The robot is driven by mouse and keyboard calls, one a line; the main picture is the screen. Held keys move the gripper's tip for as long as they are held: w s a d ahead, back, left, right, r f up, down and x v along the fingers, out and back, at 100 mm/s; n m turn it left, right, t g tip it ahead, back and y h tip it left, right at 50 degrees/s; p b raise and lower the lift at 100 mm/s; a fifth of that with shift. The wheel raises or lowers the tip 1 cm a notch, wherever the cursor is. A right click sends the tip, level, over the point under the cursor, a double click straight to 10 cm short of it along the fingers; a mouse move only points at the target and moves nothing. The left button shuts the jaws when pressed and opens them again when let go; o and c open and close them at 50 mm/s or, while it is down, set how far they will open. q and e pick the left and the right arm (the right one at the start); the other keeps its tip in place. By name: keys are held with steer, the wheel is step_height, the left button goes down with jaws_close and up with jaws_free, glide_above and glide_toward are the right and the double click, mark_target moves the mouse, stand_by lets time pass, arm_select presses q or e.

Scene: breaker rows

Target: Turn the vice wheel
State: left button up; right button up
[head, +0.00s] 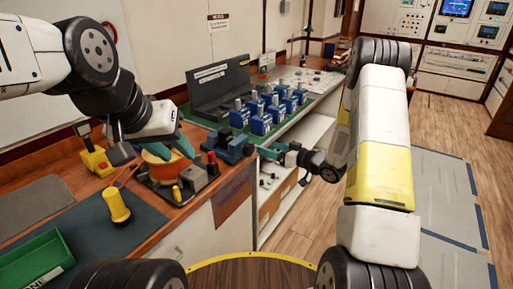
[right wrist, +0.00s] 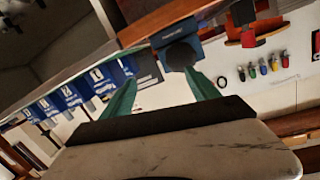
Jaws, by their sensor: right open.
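The blue vice (head: 228,145) stands at the front edge of the wooden bench in the head view. In the right wrist view its blue body (right wrist: 178,33) is at the top, with a dark round wheel (right wrist: 184,54) facing the camera. My right gripper (head: 264,151) is beside the vice, on its right. Its teal fingers (right wrist: 161,76) are spread, with the wheel just beyond the tips, nearer the right finger; I see no grip on it. My left gripper (head: 150,145) is above the bench near an orange bowl-like thing (head: 157,153), its teal fingers apart.
Several blue breakers (head: 262,123) stand in rows behind the vice. Open floor (head: 440,150) lies at the right.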

mark_target(252, 151)
steer(key=a, duration=0.2)
steer(key=a+f+y, duration=0.1)
steer(key=a, duration=0.1)
steer(key=w+a+y, duration=0.1)
steer(key=a, duration=0.2)
steer(key=shift+a+f+g, duration=0.1)
steer(key=shift+f+g, duration=0.15)
steer(key=shift+g, duration=0.15)
steer(key=c, duration=1.4)
steer(key=shift+n, duration=0.6)
